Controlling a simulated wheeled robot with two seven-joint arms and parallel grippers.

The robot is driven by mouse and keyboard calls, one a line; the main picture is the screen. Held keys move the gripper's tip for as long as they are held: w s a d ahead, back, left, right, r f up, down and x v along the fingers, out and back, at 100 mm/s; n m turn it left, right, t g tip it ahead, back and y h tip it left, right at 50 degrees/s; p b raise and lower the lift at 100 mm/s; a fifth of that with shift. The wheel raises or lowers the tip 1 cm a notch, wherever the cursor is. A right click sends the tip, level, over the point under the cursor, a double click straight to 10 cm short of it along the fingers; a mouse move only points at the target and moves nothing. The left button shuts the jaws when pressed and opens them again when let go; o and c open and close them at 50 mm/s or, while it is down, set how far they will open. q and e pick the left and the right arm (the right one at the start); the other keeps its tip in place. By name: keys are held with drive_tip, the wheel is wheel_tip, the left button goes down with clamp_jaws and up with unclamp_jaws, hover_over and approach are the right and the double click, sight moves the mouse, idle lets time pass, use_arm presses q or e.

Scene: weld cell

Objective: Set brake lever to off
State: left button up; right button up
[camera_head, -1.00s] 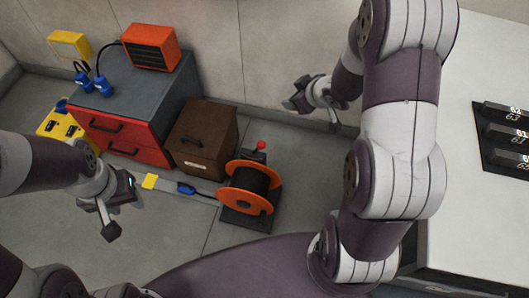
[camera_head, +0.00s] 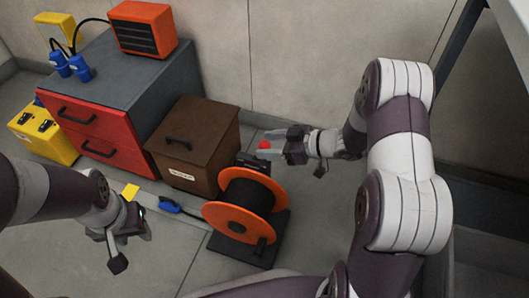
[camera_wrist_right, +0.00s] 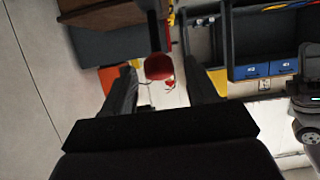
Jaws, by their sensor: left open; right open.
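The cable reel (camera_head: 220,218) has orange flanges and a dark drum on a dark base. Its brake lever ends in a red knob (camera_head: 264,145) at the reel's back right; the lever shaft is mostly hidden. In the right wrist view the red knob (camera_wrist_right: 158,67) shows between the two fingers, near their tips. My right gripper (camera_head: 272,147) is open at the knob, coming from the right; I cannot tell whether a finger touches it. My left gripper (camera_head: 122,243) is open and empty above the floor, left of the reel.
A brown lidded box (camera_head: 205,140) stands close behind the reel. A grey cabinet with red drawers (camera_head: 95,130) carries an orange heater-like unit (camera_head: 143,28). A yellow box (camera_head: 45,135) stands at left. A blue connector (camera_head: 170,204) lies on the floor beside the reel.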

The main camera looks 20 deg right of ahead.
drive_tip(key=shift+x, duration=0.95)
clamp_jaws()
drive_tip(key=shift+a+r+p, duration=0.1)
drive_tip(key=shift+r+p, duration=0.2)
drive_tip(key=shift+p, duration=0.05)
drive_tip(key=a+r+g+h+p, duration=0.1)
drive_tip(key=p, duration=0.4)
drive_tip(key=w+a+r+h+p, duration=0.1)
drive_tip(key=p, duration=0.5)
drive_tip(key=shift+g+h, duration=0.4)
drive_tip(key=w+a+g+h+p, duration=0.1)
drive_tip(key=p, duration=0.4)
drive_tip(key=a+f+g+h+p, duration=0.1)
drive_tip(key=h+p, duration=0.1)
drive_tip(key=p, duration=0.3)
drive_tip(key=shift+w+a+f+g, duration=0.15)
drive_tip(key=shift+w+g, duration=0.15)
drive_tip(key=shift+w, duration=0.1)
drive_tip(key=shift+w+a+f+p, duration=0.2)
drive_tip(key=shift+a+f+p, duration=0.1)
drive_tip(key=shift+p, duration=0.55)
drive_tip(key=shift+w+a+f+p, duration=0.3)
drive_tip(key=shift+a+f+p, duration=0.15)
